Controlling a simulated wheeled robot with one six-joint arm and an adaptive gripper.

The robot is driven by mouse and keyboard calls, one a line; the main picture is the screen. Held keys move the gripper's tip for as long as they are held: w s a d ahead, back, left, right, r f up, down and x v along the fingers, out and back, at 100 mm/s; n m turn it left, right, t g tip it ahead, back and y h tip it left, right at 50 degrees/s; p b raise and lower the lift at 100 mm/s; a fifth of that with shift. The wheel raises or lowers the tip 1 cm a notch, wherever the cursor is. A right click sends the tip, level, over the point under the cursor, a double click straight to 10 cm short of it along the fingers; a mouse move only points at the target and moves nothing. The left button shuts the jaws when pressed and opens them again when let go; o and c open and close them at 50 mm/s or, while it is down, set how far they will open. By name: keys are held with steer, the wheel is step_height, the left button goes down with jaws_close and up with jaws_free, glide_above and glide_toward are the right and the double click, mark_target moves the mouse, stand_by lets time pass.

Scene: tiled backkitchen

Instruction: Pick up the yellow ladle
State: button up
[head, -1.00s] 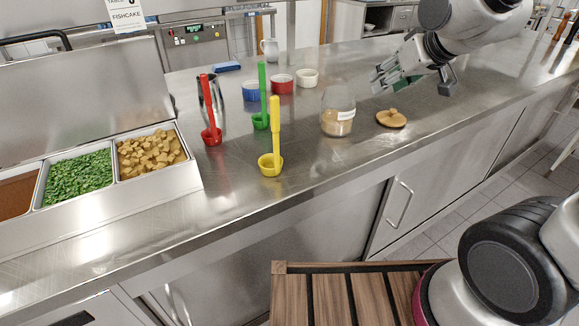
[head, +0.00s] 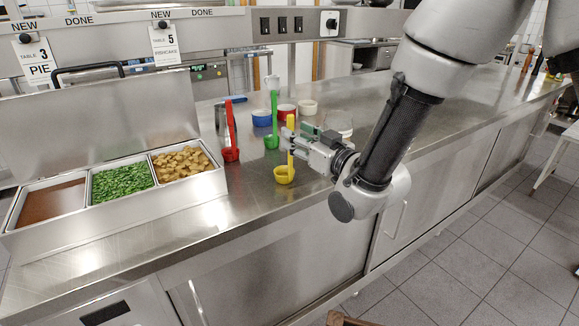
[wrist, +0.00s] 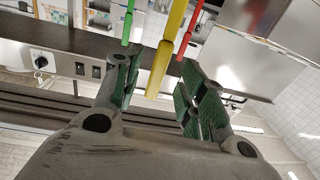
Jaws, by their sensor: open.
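The yellow ladle (head: 284,174) stands upright on the steel counter, its cup at the bottom and its handle rising. In the wrist view its yellow handle (wrist: 166,62) passes between the two green-padded fingers of my gripper (wrist: 158,92). In the head view my gripper (head: 298,143) is level with the upper handle, and its fingers partly cover it. The fingers are open, with gaps beside the handle.
A red ladle (head: 231,153) and a green ladle (head: 272,139) stand just behind and left. Blue (head: 262,118), red and white bowls are farther back. A steel topping bin (head: 205,187) is at left. A glass jar (head: 339,124) is partly hidden behind my arm. The counter front is clear.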

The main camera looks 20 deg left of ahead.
steer(key=x, duration=0.4)
steer(key=shift+r, duration=0.1)
jaws_close()
steer(key=shift+a+r, duration=0.1)
steer(key=shift+r, duration=0.05)
